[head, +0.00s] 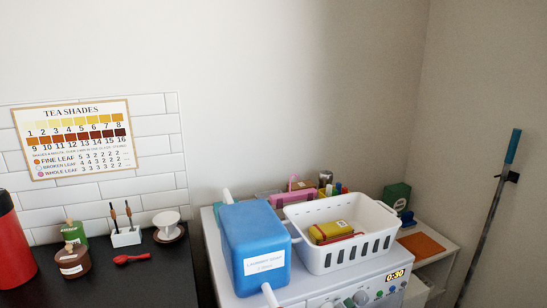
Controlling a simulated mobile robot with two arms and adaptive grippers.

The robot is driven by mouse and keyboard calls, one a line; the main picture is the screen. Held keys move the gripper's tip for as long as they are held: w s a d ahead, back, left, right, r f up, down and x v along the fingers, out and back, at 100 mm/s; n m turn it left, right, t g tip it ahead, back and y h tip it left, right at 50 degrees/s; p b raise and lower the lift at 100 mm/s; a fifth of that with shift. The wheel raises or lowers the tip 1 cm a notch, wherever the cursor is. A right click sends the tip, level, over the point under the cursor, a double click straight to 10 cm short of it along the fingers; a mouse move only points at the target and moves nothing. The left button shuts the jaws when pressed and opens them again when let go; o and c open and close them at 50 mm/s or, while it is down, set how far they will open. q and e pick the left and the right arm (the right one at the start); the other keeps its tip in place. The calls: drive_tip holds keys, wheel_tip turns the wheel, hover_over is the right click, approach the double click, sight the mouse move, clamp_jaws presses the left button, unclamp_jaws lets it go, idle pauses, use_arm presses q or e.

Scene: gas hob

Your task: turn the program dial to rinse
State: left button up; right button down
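The white washing machine (219,271) stands in the lower middle of the head view. A round knob (361,298) and other small controls sit left of and below the display. They are small and partly cut off by the frame, so I cannot tell which is the program dial, where it points, or where rinse is marked. Neither of my grippers is in view.
A blue laundry soap container (256,240) and a white basket (345,258) holding a yellow packet (328,231) fill most of the machine top. A black counter (150,280) with small items is left. A low shelf (436,250) and a pole (495,205) are right.

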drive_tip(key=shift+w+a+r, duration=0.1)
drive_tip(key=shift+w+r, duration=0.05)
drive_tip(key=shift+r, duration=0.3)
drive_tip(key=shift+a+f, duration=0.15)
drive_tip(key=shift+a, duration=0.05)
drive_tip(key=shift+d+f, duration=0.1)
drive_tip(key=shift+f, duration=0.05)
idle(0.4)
